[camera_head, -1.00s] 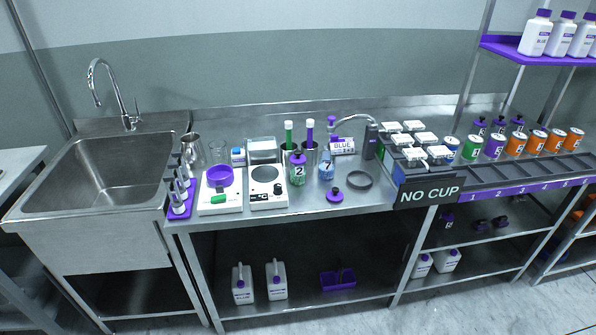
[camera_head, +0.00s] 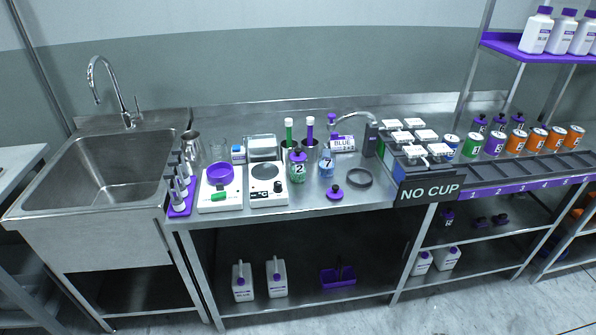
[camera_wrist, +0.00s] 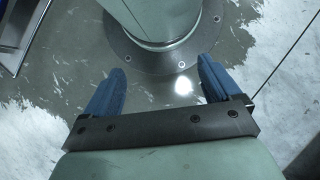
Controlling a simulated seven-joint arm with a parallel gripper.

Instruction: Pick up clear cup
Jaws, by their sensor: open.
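The clear cup (camera_head: 219,150) stands on the steel worktop, right of a shiny metal jug (camera_head: 191,147) and behind a white scale with a purple bowl (camera_head: 221,173). It is see-through and its outline is faint. My gripper (camera_wrist: 162,88) shows only in the wrist view, with its two blue fingers spread wide apart and nothing between them. It points down at the floor and a round bolted base plate, far from the cup. The cup is not in the wrist view.
A sink (camera_head: 105,172) lies left of the cup. A purple rack of metal pieces (camera_head: 180,205) stands at the worktop's left front. A second white device (camera_head: 267,188), bottle 2 (camera_head: 298,170) and bottle 7 (camera_head: 327,168) stand to the right. The front worktop strip is fairly clear.

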